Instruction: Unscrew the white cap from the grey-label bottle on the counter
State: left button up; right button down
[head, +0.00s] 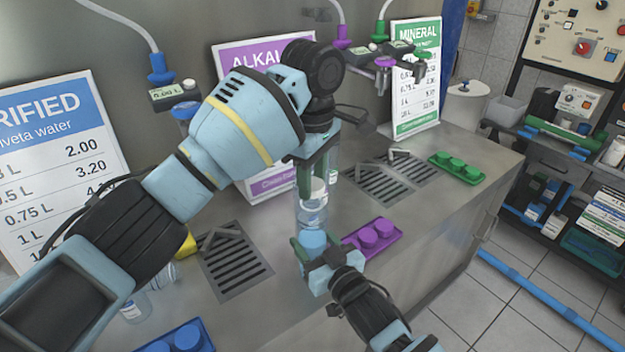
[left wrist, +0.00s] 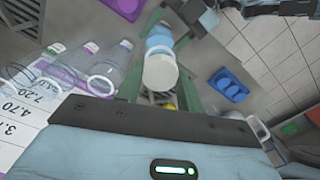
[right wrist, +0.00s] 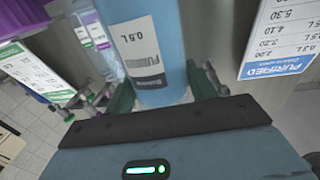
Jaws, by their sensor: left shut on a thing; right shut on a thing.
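The grey-label bottle (head: 312,215) stands upright on the counter, clear with blue in its lower part. Its grey label (right wrist: 148,55) reads 0.5 L in the right wrist view. The white cap (head: 317,186) is at its top and also shows in the left wrist view (left wrist: 160,73). My left gripper (head: 318,172) points down from above and is shut on the cap. My right gripper (head: 317,257) is shut around the bottle's lower body from the front. Whether the cap's threads are engaged is hidden.
Other clear bottles (left wrist: 72,62) stand close by, with green and purple labels in the right wrist view (right wrist: 88,35). A purple cap tray (head: 372,238) is to the right, a blue one (head: 180,338) at front left, a green one (head: 456,167) farther back. Price boards stand behind.

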aim_at(313, 183)
pick_arm(q)
jog(key=shift+r, duration=0.2)
jog(key=shift+r, duration=1.9)
pick_arm(e)
jog(key=shift+c, duration=2.1)
grip_release()
jog(key=shift+s+d, duration=0.1)
pick_arm(q)
jog(key=shift+f, duration=0.6)
pick_arm(e)
jog(key=v, duration=1.1)
jog(key=shift+s+d, duration=0.2)
jog(key=shift+s, duration=0.15)
